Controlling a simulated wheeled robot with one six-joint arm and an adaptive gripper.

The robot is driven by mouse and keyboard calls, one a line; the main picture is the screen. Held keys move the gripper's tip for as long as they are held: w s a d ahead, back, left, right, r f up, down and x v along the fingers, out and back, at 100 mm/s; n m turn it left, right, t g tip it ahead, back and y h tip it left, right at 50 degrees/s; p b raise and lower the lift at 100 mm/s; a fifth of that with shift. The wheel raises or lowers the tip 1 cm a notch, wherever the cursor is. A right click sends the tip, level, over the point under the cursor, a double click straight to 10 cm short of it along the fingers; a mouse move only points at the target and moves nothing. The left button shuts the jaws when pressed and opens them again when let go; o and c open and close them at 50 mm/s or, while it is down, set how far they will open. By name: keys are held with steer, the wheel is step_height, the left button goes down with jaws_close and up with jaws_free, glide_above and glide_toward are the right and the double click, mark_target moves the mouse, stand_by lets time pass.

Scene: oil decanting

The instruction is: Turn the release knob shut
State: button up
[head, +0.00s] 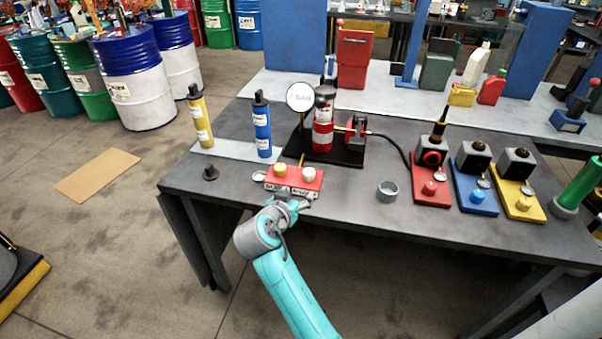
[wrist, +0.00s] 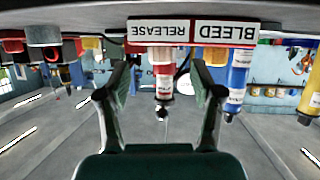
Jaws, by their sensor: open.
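The red valve block (head: 295,180) sits at the table's front edge, with a yellow knob (head: 280,170) at left and a pale cream knob (head: 308,174) at right. In the wrist view, which is upside down, its front labels read BLEED (wrist: 224,31) and RELEASE (wrist: 168,31); RELEASE is on the cream knob's side. My gripper (wrist: 160,75) is open and empty, its two fingers apart near the RELEASE label. In the head view, my gripper (head: 287,203) is just in front of the block.
Behind the block stand a round gauge (head: 300,97) and a red-and-white cylinder (head: 323,125) on a black base. A blue bottle (head: 262,125) and a yellow bottle (head: 200,118) stand to the left.

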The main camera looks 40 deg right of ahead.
mark_target(307, 173)
steer(key=shift+m+g+h, duration=0.4)
steer(key=shift+m+g, duration=0.1)
steer(key=shift+m, duration=0.3)
steer(key=w+d, duration=0.2)
steer(key=d, duration=0.1)
steer(key=w+d, duration=0.2)
steer(key=d, duration=0.1)
steer(key=w+d, duration=0.2)
steer(key=d, duration=0.1)
steer(key=shift+d+f, duration=0.2)
steer(key=shift+f, duration=0.2)
steer(key=c, duration=1.2)
